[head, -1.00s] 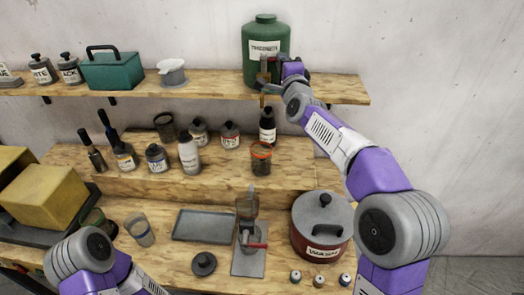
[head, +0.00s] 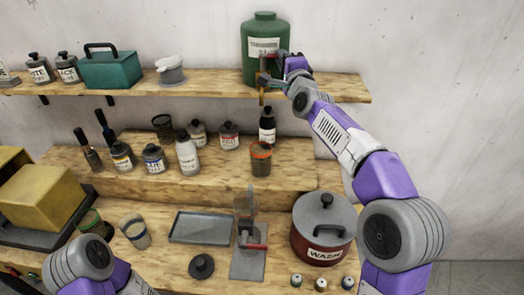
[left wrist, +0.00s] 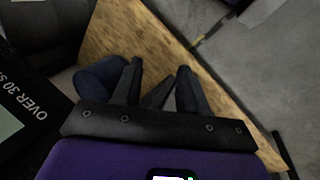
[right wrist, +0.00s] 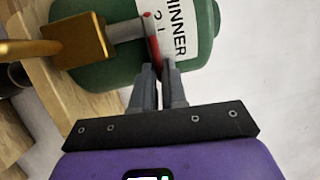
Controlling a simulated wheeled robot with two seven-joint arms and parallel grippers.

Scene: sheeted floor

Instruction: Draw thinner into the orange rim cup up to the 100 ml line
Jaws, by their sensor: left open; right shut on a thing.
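The green thinner drum (head: 252,38) stands on the upper shelf, and its white label also shows in the right wrist view (right wrist: 180,28). A brass spout (right wrist: 75,42) sticks out of its tap over the shelf's front edge. My right gripper (head: 268,78) is shut on the tap's red-marked lever (right wrist: 152,48); the fingers partly hide it. The orange rim cup (head: 260,160) stands upright on the raised step below the spout. Its liquid level and line cannot be read. My left gripper (left wrist: 160,75) is open and empty near the bench edge, with its fingers outside the head view.
Several bottles and tins stand on the step left of the cup, with a dark bottle (head: 267,125) just behind it.

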